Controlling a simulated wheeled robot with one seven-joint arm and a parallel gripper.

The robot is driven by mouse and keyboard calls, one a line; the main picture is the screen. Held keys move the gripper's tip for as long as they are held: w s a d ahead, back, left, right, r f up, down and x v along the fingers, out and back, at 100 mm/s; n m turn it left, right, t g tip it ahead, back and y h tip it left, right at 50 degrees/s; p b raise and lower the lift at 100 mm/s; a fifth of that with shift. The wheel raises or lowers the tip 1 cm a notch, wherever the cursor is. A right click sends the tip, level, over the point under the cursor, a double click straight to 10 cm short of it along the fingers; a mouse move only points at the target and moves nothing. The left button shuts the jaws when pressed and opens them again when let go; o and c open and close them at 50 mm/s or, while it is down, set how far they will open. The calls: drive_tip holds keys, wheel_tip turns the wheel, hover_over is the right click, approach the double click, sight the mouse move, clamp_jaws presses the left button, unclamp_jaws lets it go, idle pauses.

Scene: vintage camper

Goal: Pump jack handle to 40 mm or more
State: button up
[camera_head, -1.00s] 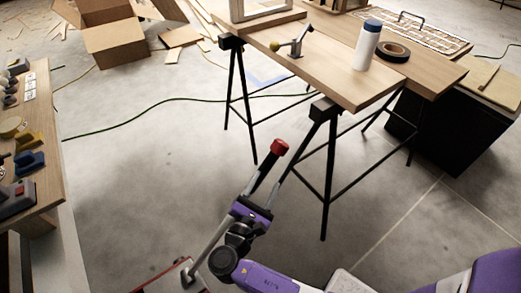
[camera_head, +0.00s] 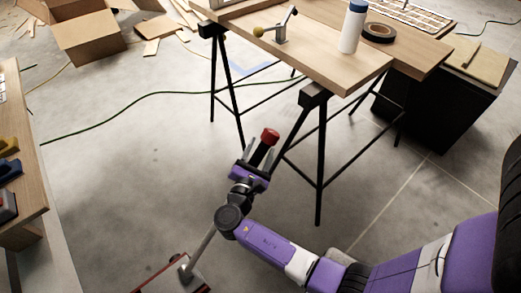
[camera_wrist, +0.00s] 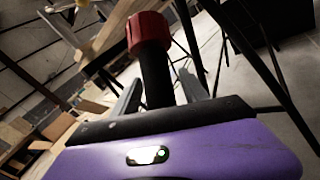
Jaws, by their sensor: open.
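The jack handle is a grey rod (camera_head: 201,248) rising at a slant from the red jack (camera_head: 161,275) at the bottom edge of the head view. Its upper part is a black grip with a red end (camera_head: 270,136). My gripper (camera_head: 258,158) is near the top of the handle, with its fingers open on either side of the black grip. In the wrist view the black grip (camera_wrist: 157,78) stands between the two grey fingers, and the red end (camera_wrist: 147,30) is beyond them. I cannot tell whether either finger touches it. My wrist hides the handle's middle, and the jack is partly cut off.
A wooden table (camera_head: 320,66) on black trestles stands just beyond the handle; one trestle leg (camera_head: 320,160) is close on its right. A workbench (camera_head: 28,190) is at the left edge. A green cable (camera_head: 120,107) crosses the floor. Floor left of the handle is clear.

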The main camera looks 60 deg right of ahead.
clamp_jaws()
idle(1.4)
